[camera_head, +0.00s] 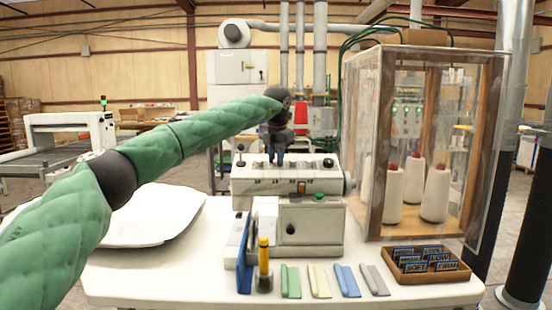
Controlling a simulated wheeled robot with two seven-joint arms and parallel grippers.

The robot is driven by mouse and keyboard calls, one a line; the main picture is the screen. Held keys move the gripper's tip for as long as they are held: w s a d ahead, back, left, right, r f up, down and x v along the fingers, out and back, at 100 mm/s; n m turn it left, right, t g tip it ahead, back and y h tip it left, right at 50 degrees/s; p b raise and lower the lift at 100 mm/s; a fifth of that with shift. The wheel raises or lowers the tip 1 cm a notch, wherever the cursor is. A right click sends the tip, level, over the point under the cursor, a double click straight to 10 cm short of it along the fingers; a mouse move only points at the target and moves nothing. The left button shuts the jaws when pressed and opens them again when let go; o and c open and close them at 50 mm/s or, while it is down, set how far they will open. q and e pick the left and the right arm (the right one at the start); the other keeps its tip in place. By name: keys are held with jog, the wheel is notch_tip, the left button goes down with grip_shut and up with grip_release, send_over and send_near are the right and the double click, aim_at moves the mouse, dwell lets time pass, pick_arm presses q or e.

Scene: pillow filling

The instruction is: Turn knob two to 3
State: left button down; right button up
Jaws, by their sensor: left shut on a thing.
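A white control box (255,184) stands at the back of the table, with dark knobs on its top. One knob (240,162) shows at its left end and another (328,163) at its right end. My left gripper (276,162) points down onto the top of the box between these two. It is shut on a knob there, which the fingers mostly hide. The knob's pointer and the number markings are too small or hidden to read. My right gripper is not in view.
A clear case (362,150) with white cones is at right. A wooden tray (462,274) of labels, several coloured strips and a white pillow (150,222) lie on the table.

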aim_at(276, 171)
pick_arm(q)
jog(key=c, duration=1.3)
grip_release()
jog(key=shift+o, duration=0.2)
jog(key=b+v, duration=0.1)
jog(key=v, duration=0.7)
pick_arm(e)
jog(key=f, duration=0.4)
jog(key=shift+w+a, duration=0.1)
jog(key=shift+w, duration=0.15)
pick_arm(q)
jog(key=shift+w, duration=0.1)
